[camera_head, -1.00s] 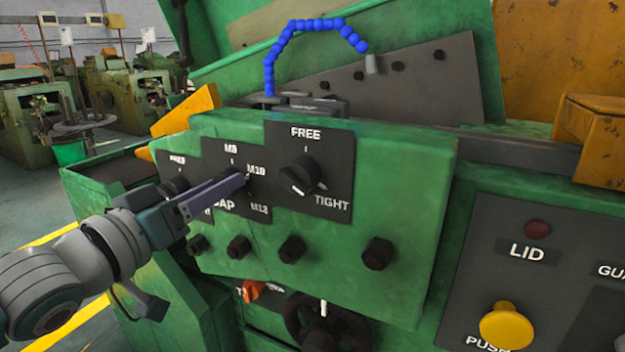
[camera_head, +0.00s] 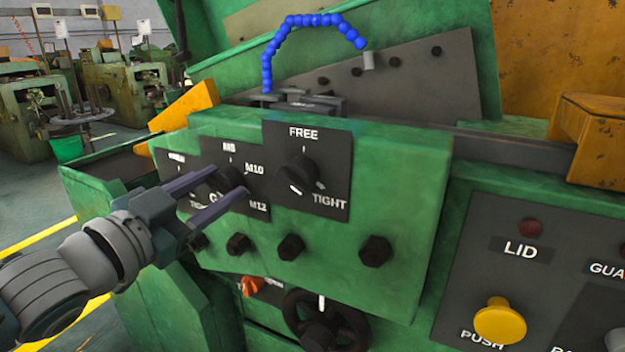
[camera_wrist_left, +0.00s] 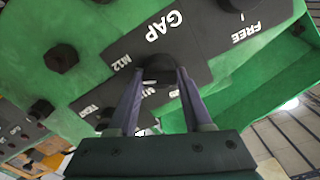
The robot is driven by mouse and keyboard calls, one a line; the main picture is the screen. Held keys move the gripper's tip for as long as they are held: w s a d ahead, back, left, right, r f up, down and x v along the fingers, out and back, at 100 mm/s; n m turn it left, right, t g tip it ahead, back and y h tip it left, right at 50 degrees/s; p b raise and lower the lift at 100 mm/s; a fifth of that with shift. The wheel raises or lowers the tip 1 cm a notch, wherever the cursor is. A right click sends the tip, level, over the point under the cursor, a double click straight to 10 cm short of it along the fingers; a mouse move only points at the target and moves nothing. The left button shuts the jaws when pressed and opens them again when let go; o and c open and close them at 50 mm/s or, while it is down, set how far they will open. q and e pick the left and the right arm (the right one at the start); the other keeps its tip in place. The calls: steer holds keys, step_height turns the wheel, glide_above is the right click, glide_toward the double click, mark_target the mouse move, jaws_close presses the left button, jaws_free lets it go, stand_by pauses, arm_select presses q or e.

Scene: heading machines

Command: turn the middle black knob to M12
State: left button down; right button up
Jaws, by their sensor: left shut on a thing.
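The middle black knob (camera_head: 229,179) sits on a dark plate marked M8, M10, M12 and GAP on the green machine panel. My left gripper (camera_head: 230,182) has one finger above and one below this knob in the head view. In the left wrist view the two fingers (camera_wrist_left: 158,80) lie on both sides of the knob (camera_wrist_left: 159,66), shut on it. The M12 mark (camera_head: 259,207) is at the lower right of the knob. The knob's pointer is hard to make out. My right gripper is not in view.
A FREE/TIGHT knob (camera_head: 296,174) is close on the right. Several black bolts (camera_head: 291,247) stick out below the plates. An orange knob (camera_head: 251,286) and a black handwheel (camera_head: 325,318) are lower down. A yellow push button (camera_head: 500,321) is at the lower right.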

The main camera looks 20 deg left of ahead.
arm_select(q)
steer(key=shift+m, duration=0.6)
steer(key=shift+c, duration=1.6)
jaws_free()
steer(key=s, duration=1)
steer(key=shift+a, duration=0.4)
